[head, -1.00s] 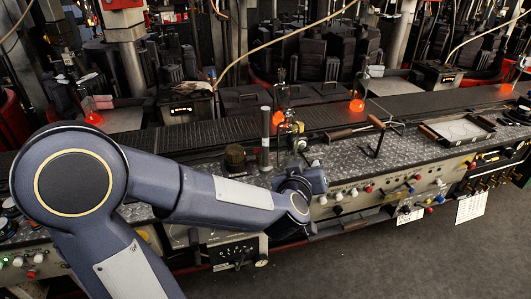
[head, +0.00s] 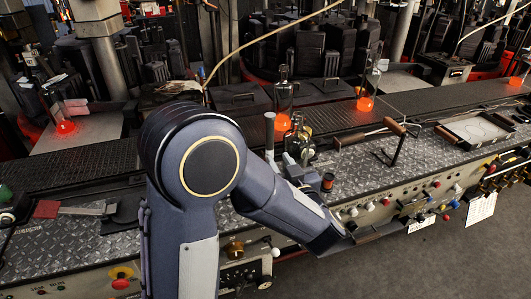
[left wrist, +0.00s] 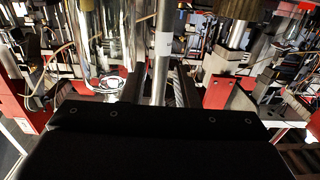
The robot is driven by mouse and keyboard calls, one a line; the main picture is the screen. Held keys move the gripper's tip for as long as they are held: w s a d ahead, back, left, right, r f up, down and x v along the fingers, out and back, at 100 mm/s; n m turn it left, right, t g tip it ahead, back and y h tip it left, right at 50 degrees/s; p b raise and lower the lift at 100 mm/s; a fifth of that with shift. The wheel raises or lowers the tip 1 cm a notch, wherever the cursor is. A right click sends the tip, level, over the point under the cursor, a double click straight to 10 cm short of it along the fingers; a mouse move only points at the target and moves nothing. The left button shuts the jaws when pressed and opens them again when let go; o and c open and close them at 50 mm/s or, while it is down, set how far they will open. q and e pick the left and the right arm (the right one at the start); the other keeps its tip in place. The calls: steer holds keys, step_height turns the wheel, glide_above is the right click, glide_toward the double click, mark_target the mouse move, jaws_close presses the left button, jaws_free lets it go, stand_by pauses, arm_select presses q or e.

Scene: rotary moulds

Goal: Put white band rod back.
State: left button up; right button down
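A grey upright rod (head: 269,138) stands on the patterned metal deck in the head view, its lower part hidden behind my left arm. I cannot make out a white band on it there. In the left wrist view a grey rod with a white band (left wrist: 163,45) runs down the middle. My left gripper (left wrist: 162,82) has its dark fingers on either side of this rod's lower part; I cannot tell if they touch it. In the head view my left forearm largely hides the gripper. My right gripper is not in view.
A dark-fitted flask (head: 298,142) stands right of the upright rod, with a tall glass bottle (head: 283,97) behind it. Glass (left wrist: 100,45) also shows left of the banded rod. Buttons and knobs line the deck's front edge.

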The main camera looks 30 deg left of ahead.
mark_target(271, 151)
arm_select(q)
steer(key=shift+x, duration=0.9)
steer(key=x, duration=0.3)
steer(key=p+x, duration=0.1)
steer(key=x, duration=0.1)
steer(key=shift+a+f, duration=0.2)
steer(key=shift+f, duration=0.1)
steer(key=shift+c, duration=0.2)
jaws_close()
